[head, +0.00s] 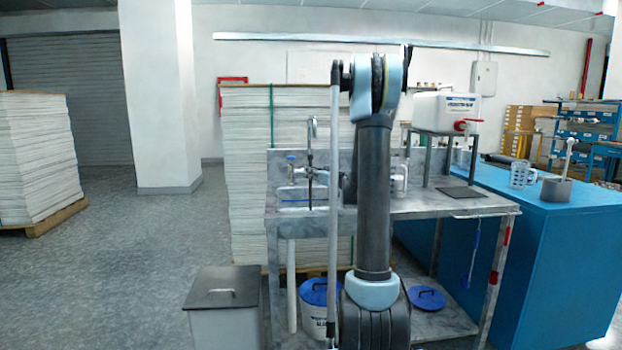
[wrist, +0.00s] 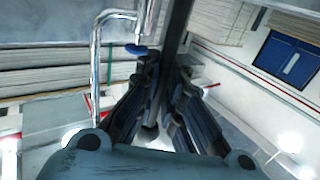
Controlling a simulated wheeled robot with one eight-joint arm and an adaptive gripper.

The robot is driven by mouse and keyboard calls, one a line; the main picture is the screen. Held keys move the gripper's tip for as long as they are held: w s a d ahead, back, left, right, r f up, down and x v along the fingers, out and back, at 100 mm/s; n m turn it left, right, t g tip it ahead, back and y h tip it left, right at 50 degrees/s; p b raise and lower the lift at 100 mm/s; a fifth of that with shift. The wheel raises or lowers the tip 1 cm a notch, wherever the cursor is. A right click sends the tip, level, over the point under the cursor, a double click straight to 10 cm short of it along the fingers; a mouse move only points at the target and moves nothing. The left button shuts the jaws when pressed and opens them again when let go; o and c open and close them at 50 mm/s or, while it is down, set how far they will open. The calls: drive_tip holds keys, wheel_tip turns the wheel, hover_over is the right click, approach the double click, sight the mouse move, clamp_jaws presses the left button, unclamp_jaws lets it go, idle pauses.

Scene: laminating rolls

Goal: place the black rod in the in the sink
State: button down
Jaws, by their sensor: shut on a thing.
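In the wrist view, my gripper (wrist: 166,78) is shut on the black rod (wrist: 179,28), a dark straight bar that runs from between the fingers to the top edge. The chrome tap pipe (wrist: 97,60) stands just left of the fingers. In the head view, the sink (head: 290,196) is set in the left part of the grey bench, with taps on the wall behind it. My arm stands in front of the bench and hides most of my gripper and the rod there. I cannot tell how far the rod is from the basin.
The grey bench top (head: 440,207) carries a white dispenser tank (head: 440,112) on a stand. A blue counter (head: 570,225) stands at the right with a clear jug (head: 520,174). A lidded grey bin (head: 223,300) and a blue-lidded bucket (head: 314,293) are low in front. Open floor lies left.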

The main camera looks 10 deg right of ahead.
drive_tip(key=shift+s+d+f, duration=0.1)
drive_tip(key=shift+f, duration=0.5)
drive_tip(key=c, duration=1.7)
unclamp_jaws()
drive_tip(key=v, duration=0.7)
drive_tip(key=shift+s+d, duration=0.15)
drive_tip(key=shift+s, duration=0.05)
